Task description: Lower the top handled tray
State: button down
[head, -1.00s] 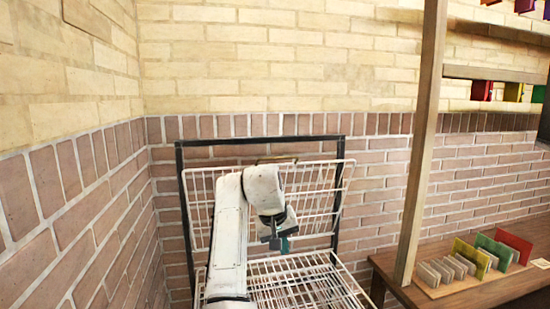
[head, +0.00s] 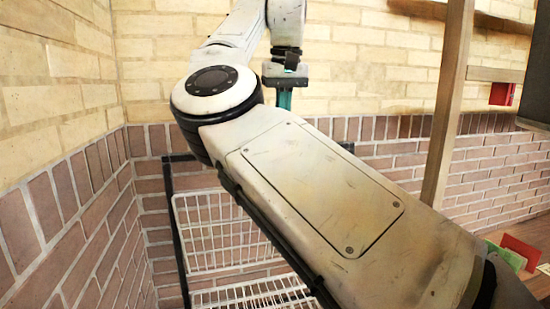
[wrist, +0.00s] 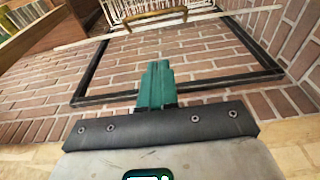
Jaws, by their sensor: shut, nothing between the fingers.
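The top handled tray is a white wire tray (head: 225,230), standing up tilted in a black frame (head: 178,230). My arm hides its right part in the head view. The wrist view shows the tray's white rim (wrist: 85,41) and its brown handle (wrist: 155,16) at the top of the picture, with the black frame (wrist: 95,70) around it. My gripper (head: 285,100) has green fingers pointing down, higher in the head view than the frame's top and apart from the tray. In the wrist view its fingers (wrist: 155,85) are together and empty, with brick wall behind them.
A second white wire tray (head: 255,294) lies flat below. Brick walls stand behind and at left. A wooden post (head: 446,110) and a wooden bench (head: 525,235) with coloured panels (head: 520,253) are at right. My arm covers much of the middle.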

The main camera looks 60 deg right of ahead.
notch_tip(320, 180, down, 13)
jog(key=p, duration=0.2)
jog(key=shift+s+a, duration=0.2)
dwell(0.4)
